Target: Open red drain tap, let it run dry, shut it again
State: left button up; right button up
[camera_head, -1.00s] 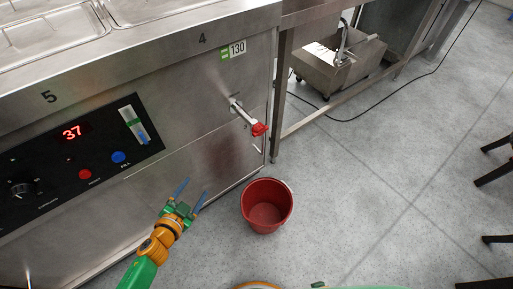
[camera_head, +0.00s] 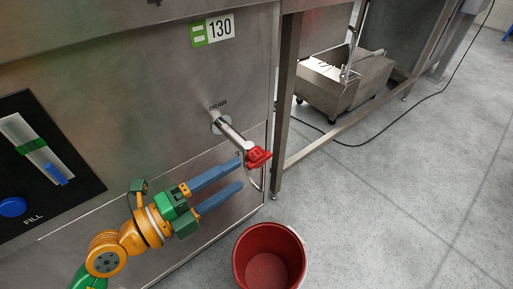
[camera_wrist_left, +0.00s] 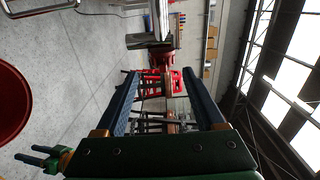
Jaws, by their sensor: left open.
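The red drain tap (camera_head: 258,157) sits on the end of a metal pipe (camera_head: 230,132) coming out of the steel front, with a bent spout below it. My left gripper (camera_head: 241,174) is open and empty, its two blue fingers pointing at the tap from the left, just short of the handle. In the left wrist view the red handle (camera_wrist_left: 162,59) shows ahead, between and beyond the fingertips (camera_wrist_left: 168,78). No water stream is visible. The red bucket (camera_head: 268,237) stands on the floor below the tap and looks empty.
The control panel (camera_head: 75,150) with a blue FILL button (camera_head: 12,207) and level gauge is at left. A steel table leg (camera_head: 285,105) stands right of the tap. A steel sink on wheels (camera_head: 345,85) and a black cable (camera_head: 440,95) lie beyond. Floor at right is clear.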

aim_at(249, 169)
pick_arm(q)
jog(key=x, duration=0.5)
jog(key=shift+d+r, duration=0.25)
jog(key=shift+d, duration=0.2)
jog(key=shift+w+d, duration=0.3)
jog(key=shift+d, duration=0.1)
grip_shut()
